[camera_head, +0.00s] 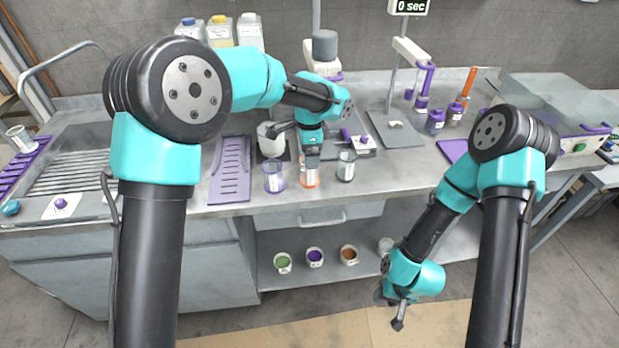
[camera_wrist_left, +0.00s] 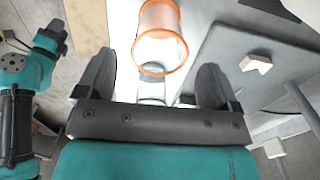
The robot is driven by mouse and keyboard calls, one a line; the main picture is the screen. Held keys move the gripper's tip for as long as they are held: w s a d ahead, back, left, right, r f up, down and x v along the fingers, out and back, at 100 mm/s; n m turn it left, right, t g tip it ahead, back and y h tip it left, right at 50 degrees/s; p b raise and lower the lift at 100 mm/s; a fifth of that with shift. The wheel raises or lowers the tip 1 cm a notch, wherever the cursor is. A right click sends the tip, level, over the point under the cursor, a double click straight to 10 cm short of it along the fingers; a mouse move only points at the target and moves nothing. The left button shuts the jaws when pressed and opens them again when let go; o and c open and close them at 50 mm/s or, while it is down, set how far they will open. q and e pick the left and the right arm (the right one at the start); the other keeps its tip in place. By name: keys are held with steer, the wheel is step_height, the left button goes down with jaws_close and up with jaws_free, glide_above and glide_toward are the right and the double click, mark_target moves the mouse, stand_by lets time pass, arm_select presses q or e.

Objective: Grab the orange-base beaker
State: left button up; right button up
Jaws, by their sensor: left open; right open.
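The orange-base beaker (camera_head: 310,179) stands on the bench top between a purple beaker (camera_head: 274,178) and a clear, dark-rimmed beaker (camera_head: 346,166). My left gripper (camera_head: 311,156) points down just above and behind it, partly covering its top. In the left wrist view, the orange-edged beaker (camera_wrist_left: 161,46) lies ahead, between the lines of the two spread fingers of my left gripper (camera_wrist_left: 155,65). No contact with the beaker shows. My right gripper (camera_head: 398,312) hangs low in front of the bench, away from the beakers, with nothing visible in it.
A purple rack (camera_head: 230,172) lies left of the beakers, and a sink (camera_head: 75,165) is farther left. A white container (camera_head: 270,141) and a stirrer stand (camera_head: 325,55) are behind them. A balance-like plate (camera_head: 398,130) lies to the right. The bench front edge is close.

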arm_select(q)
steer(key=shift+f, duration=0.25)
steer(key=shift+f, duration=2.55)
steer(key=shift+c, duration=0.3)
steer(key=c, duration=1)
steer(key=shift+o, duration=0.2)
steer(key=shift+r, duration=0.1)
steer(key=shift+r, duration=1.2)
steer(key=s+r, duration=0.2)
steer(key=s, duration=1.4)
steer(key=shift+r, duration=0.2)
